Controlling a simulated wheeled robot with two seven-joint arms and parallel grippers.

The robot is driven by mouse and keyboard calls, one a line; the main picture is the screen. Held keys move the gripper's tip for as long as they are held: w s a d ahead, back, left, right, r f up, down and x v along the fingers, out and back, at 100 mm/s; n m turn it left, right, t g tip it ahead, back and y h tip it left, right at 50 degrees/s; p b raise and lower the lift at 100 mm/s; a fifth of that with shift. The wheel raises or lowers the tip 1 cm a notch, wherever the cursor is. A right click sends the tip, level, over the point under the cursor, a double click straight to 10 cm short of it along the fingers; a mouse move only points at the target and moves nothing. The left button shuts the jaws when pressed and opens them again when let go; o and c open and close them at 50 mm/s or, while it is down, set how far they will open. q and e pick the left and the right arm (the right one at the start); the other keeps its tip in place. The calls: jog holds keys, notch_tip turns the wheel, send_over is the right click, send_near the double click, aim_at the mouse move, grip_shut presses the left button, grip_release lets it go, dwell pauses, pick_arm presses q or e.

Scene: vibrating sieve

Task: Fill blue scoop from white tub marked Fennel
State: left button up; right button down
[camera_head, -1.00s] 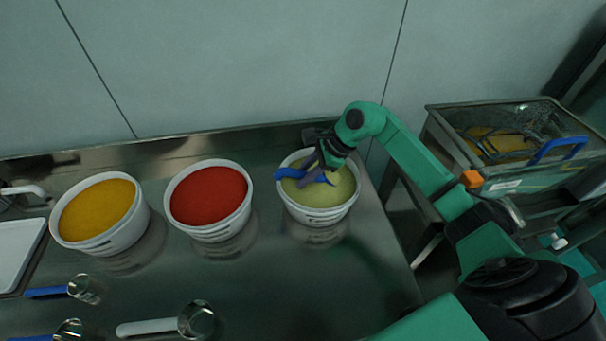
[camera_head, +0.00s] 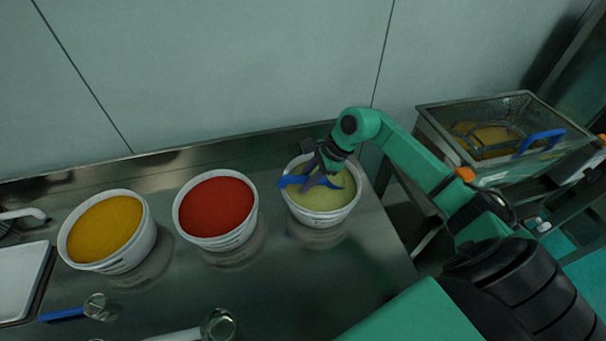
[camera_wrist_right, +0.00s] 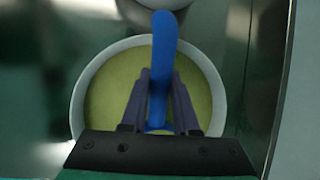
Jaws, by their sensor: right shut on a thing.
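A white tub of yellow-green powder (camera_head: 336,214) stands at the right end of the steel table; its label is too small to read. My right gripper (camera_head: 318,177) is over this tub, shut on the blue handle of a scoop (camera_head: 292,182). In the right wrist view the blue handle (camera_wrist_right: 163,60) runs between the fingers (camera_wrist_right: 158,105) above the powder (camera_wrist_right: 108,100). The scoop's bowl is hidden by the gripper, so I cannot tell whether it holds powder. My left gripper is not in view.
White tubs of red powder (camera_head: 216,243) and orange-yellow powder (camera_head: 108,263) stand to the left. Loose scoops (camera_head: 72,313) lie at the front of the table. A sieve machine (camera_head: 500,175) with a blue handle stands beyond the table's right edge. A white tray (camera_head: 18,285) is at far left.

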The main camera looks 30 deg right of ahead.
aim_at(295, 176)
jog(key=shift+a+r+h+p, duration=0.15)
jog(key=shift+r+h+p, duration=0.15)
jog(key=shift+r+p, duration=0.4)
jog(key=shift+w+a+p, duration=0.1)
jog(key=shift+a+p, duration=0.2)
jog(key=shift+p, duration=0.25)
jog(key=r+h+p, duration=0.1)
jog(key=a+r+h+p, duration=0.1)
jog(key=p, duration=0.1)
jog(key=h+p, duration=0.1)
jog(key=p, duration=0.1)
jog(key=shift+w+a+r+g, duration=0.15)
jog(key=shift+a+r+g, duration=0.15)
jog(key=shift+r, duration=0.1)
jog(key=shift+a+r+n+h+p, duration=0.3)
jog(key=shift+r+h+p, duration=0.15)
jog(key=shift+h, duration=0.35)
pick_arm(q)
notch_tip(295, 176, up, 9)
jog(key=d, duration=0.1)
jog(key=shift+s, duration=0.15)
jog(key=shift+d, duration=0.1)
pick_arm(e)
jog(key=shift+f, duration=0.1)
